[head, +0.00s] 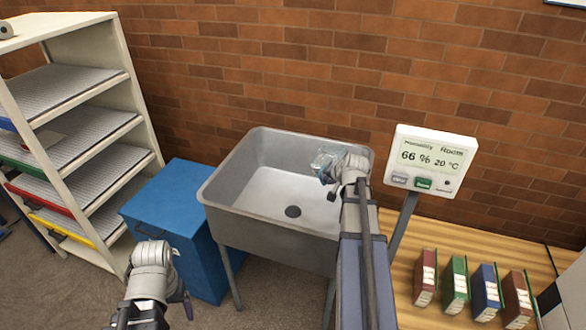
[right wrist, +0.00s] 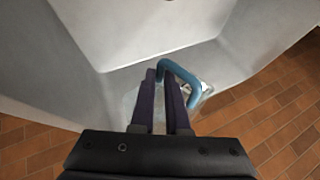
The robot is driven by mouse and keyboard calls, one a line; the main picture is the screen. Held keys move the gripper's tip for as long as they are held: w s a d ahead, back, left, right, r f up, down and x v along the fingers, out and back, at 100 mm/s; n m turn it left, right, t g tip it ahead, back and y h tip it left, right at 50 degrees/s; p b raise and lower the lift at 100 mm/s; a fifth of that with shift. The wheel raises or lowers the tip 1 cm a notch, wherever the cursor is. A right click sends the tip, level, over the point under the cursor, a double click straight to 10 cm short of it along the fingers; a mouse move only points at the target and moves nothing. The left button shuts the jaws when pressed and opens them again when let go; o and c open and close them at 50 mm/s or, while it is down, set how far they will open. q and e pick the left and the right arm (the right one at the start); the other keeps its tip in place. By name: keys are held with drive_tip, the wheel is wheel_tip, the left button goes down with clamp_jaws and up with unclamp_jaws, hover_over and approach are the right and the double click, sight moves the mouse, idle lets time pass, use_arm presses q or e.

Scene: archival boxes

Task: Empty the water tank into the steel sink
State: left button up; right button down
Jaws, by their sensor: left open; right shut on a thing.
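The steel sink (head: 225,208) stands against the brick wall, its basin empty around a dark drain (head: 293,211). The water tank (head: 323,161) is a small clear vessel near the back right of the basin, above its floor. Its blue handle (right wrist: 184,71) shows in the right wrist view. My right gripper (head: 332,180) is shut on the tank's handle, with its dark fingers (right wrist: 164,85) in front of the clear body. The tank's tilt and any water in it are hard to tell. My left gripper (head: 184,299) is open and empty, low in front of the blue cabinet.
The blue cabinet (head: 165,205) stands left of the sink. A shelf rack (head: 130,75) is at the far left. A display (head: 430,160) reading 66 % and 20 °C stands right of the sink. Several binders (head: 456,285) stand on a wooden surface (head: 405,270) at the right.

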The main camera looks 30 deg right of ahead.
sight(321, 172)
drive_tip(key=shift+w+a+r+n+g+h+p, duration=0.3)
drive_tip(key=shift+w+a+r+g+h+p, duration=0.1)
drive_tip(key=shift+a+r+h+p, duration=0.25)
drive_tip(key=shift+w+a+r+h+p, duration=0.2)
drive_tip(key=shift+a+r+h+p, duration=0.15)
drive_tip(key=shift+h, duration=0.1)
idle(0.3)
drive_tip(key=shift+n+g, duration=0.3)
drive_tip(key=shift+w+a+r+n+g+h+p, duration=0.15)
drive_tip(key=shift+r+g+h+p, duration=0.1)
drive_tip(key=shift+r+h, duration=0.15)
drive_tip(key=shift+a+r+n+g+h+p, duration=0.15)
drive_tip(key=shift+r+h+p, duration=0.15)
drive_tip(key=shift+h, duration=0.1)
idle(0.8)
drive_tip(key=shift+a+r+n+h, duration=0.1)
drive_tip(key=shift+r+n+h, duration=0.3)
drive_tip(key=shift+h, duration=0.3)
idle(0.3)
drive_tip(key=shift+w+a+r+g+h, duration=0.1)
drive_tip(key=shift+r+g+h, duration=0.2)
drive_tip(key=shift+r+g, duration=0.1)
drive_tip(key=shift+w+a+r+n+h, duration=0.1)
drive_tip(key=shift+r+n+h, duration=0.1)
drive_tip(key=shift+n+h, duration=0.15)
